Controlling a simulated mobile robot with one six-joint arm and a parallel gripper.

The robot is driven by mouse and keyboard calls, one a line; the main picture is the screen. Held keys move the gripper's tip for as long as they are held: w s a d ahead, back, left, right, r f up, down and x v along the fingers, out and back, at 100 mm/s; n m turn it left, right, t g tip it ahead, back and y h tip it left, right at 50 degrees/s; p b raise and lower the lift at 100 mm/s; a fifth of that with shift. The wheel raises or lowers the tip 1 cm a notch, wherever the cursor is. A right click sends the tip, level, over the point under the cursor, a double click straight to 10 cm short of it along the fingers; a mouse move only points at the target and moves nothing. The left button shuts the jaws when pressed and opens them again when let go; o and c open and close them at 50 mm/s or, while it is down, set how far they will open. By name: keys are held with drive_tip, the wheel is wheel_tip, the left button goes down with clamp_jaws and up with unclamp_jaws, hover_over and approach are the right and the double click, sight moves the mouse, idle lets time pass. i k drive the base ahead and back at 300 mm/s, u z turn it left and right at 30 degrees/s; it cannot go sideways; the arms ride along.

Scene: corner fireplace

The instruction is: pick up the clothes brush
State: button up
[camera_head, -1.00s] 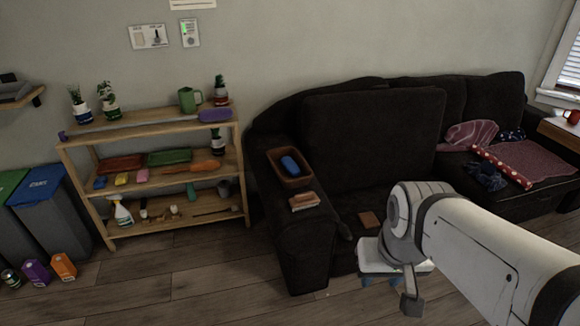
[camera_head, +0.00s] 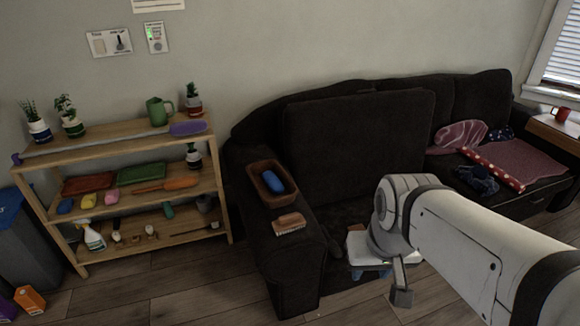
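The clothes brush (camera_head: 290,223), a brown back with pale bristles, appears to be the one lying on the dark sofa's near left armrest (camera_head: 290,262), in front of a brown basket. Nothing covers it. My arm comes in from the lower right. The end of my arm, with what seems to be my gripper (camera_head: 400,294), hangs low in front of the sofa, to the right of and apart from the brush. The fingers are too unclear to tell open from shut, and I see nothing held.
The brown basket (camera_head: 255,181) on the armrest holds a blue object (camera_head: 272,182). A wooden shelf (camera_head: 120,198) with plants, trays and bottles stands left of the sofa. A blue-lidded bin (camera_head: 20,240) is at the left edge. Wooden floor (camera_head: 190,300) is clear before the shelf.

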sight(285, 223)
drive_tip(key=i, duration=1.2)
drive_tip(key=u, duration=0.05)
